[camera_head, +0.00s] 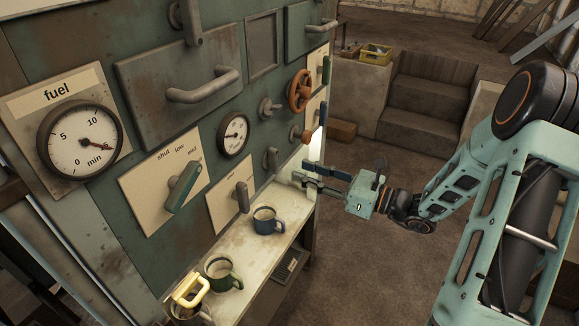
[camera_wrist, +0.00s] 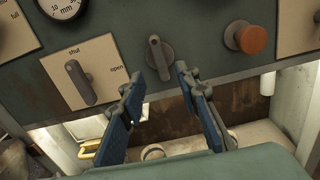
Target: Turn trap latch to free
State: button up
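No label reading "trap latch" is legible; the small grey turn handle (camera_wrist: 159,57) on the green panel is the likeliest match. It stands nearly upright in the wrist view, just beyond my fingertips, and shows in the head view (camera_head: 270,158) left of my gripper. My gripper (camera_head: 312,178) is open and empty in front of the panel's lower right. In the wrist view its two blue-padded fingers (camera_wrist: 160,82) are spread below the handle, apart from it.
A lever (camera_wrist: 80,82) on a shut/open plate is left of the handle; an orange knob (camera_wrist: 251,39) is right. A red valve wheel (camera_head: 299,91) is higher. Below, a pale shelf (camera_head: 242,246) holds a blue mug (camera_head: 268,222) and a green mug (camera_head: 224,276). Open floor lies right.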

jog(key=shift+v, duration=2.25)
